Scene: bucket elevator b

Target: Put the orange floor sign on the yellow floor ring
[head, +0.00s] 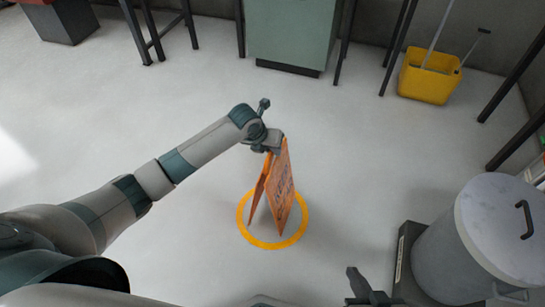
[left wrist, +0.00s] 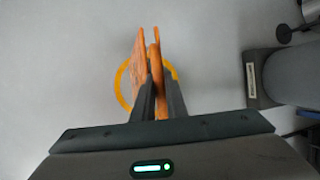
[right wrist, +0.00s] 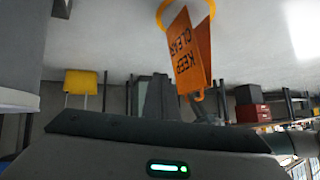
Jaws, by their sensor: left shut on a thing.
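The orange floor sign (head: 279,190) is a folded A-shaped board with dark lettering, upright with its legs a little spread. My left gripper (head: 272,147) is shut on its top edge. The sign also shows between the fingers in the left wrist view (left wrist: 156,60). The yellow floor ring (head: 265,245) lies flat on the floor beneath it. The sign's lower edges appear inside the ring in the head view; whether they touch the floor I cannot tell. In the right wrist view the sign (right wrist: 190,55) appears upside down. My right gripper (right wrist: 158,98) looks shut and empty, away from the sign.
A grey lidded bin (head: 465,250) stands on a dark base at the lower right. A yellow mop bucket (head: 428,78) is at the back right. A green cabinet (head: 290,32) and dark table legs line the back. The floor around the ring is clear.

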